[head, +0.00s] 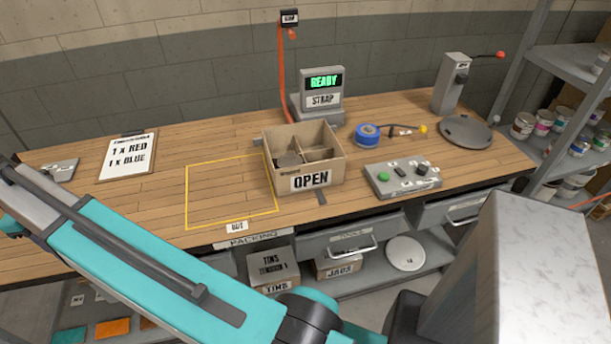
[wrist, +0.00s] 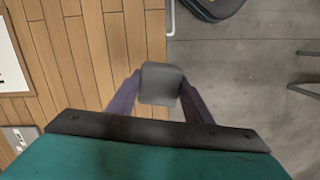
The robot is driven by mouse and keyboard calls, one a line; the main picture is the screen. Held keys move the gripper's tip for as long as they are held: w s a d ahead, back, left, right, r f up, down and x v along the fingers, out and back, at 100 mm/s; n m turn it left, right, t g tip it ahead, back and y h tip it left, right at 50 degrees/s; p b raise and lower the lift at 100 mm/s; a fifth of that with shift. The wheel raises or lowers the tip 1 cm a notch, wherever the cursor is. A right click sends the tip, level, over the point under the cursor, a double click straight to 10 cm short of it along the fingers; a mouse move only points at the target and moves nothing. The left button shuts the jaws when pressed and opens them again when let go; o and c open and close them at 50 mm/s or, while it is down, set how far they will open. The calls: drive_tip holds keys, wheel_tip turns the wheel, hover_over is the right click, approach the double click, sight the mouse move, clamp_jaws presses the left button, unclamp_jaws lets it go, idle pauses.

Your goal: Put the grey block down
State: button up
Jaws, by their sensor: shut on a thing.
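My gripper (wrist: 159,92) is shut on the grey block (wrist: 161,80) in the wrist view, with one dark finger on each side of it. The block is a small, grey, rounded-edged piece. In the wrist view it overlaps the front edge of the wooden bench (wrist: 92,50), with planks to its left and grey floor to its right. Its height above the bench cannot be told. In the head view my arm runs off the left side, and neither gripper nor block can be made out there.
The bench (head: 150,205) has a bare yellow-outlined area (head: 187,200) left of an open cardboard box (head: 335,170). A clipboard (head: 127,158) lies at the back left, with a small grey device (head: 62,169) beside it. A green-button control box (head: 402,178) sits to the right.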

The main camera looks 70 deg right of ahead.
drive_tip(key=s+d+r+m, duration=0.1)
drive_tip(key=s+d, duration=0.1)
drive_tip(key=d, duration=0.7)
drive_tip(key=s+d+r+m, duration=0.1)
drive_tip(key=s+d+r, duration=0.1)
drive_tip(key=d, duration=0.7)
wheel_tip(320, 180, up, 9)
drive_tip(key=m+p, duration=0.2)
drive_tip(key=m, duration=0.3)
hover_over(324, 153)
drive_tip(key=s+a, duration=0.2)
drive_tip(key=a, duration=0.3)
drive_tip(key=shift+w+r+y, duration=0.2)
drive_tip(key=shift+y, duration=0.2)
drive_tip(key=shift+f, duration=0.15)
drive_tip(key=shift+f+p, duration=1.75)
drive_tip(key=shift+f, duration=5)
drive_tip(key=shift+f, duration=0.1)
drive_tip(key=shift+f+p, duration=0.6)
drive_tip(key=shift+f, duration=1.45)
